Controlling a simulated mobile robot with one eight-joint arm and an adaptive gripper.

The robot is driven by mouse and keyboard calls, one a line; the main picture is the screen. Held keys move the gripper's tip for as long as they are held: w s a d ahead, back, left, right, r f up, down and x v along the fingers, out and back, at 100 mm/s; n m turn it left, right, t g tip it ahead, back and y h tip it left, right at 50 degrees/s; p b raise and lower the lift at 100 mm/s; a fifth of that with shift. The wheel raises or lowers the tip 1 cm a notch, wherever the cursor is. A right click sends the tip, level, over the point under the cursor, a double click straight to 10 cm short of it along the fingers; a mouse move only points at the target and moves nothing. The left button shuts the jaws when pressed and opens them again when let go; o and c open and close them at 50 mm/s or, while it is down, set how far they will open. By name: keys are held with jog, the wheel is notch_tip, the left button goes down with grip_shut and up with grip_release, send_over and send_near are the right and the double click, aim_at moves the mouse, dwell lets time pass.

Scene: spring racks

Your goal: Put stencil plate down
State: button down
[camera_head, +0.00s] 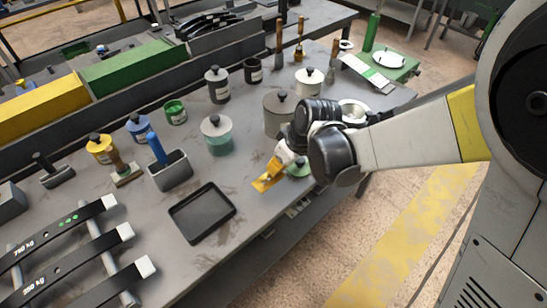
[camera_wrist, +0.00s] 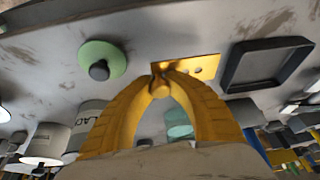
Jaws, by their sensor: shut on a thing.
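The stencil plate (camera_head: 267,176) is a small yellow plate with holes, at the front right part of the grey workbench. It also shows in the wrist view (camera_wrist: 205,68), with my gripper (camera_wrist: 160,73) closed on its near left edge by two yellow fingers. The plate lies close over the bench top; I cannot tell whether it touches. In the head view my arm comes in from the right and its wrist hides most of the gripper.
A black shallow tray (camera_head: 202,213) lies left of the plate. A green lid with a dark knob (camera_wrist: 101,60) lies on its other side. Several pots, including a grey lidded one (camera_head: 280,112), stand behind. Bare bench top shows between the tray and the plate.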

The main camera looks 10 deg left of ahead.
aim_at(268, 174)
jog(key=w+a+f, duration=0.1)
jog(key=w+a+f+b, duration=0.1)
jog(key=a, duration=0.1)
jog(key=shift+w+a+f, duration=0.1)
jog(key=shift+w+f, duration=0.05)
jog(key=shift+f, duration=0.2)
notch_tip(268, 174, down, 4)
jog(key=shift+r+b, duration=0.1)
jog(key=shift+b, duration=0.9)
jog(key=shift+r, duration=0.1)
jog(key=c, duration=1.9)
grip_release()
jog(key=shift+f, duration=0.25)
jog(key=o, duration=0.5)
jog(key=shift+r, duration=0.1)
jog(key=shift+c, duration=0.2)
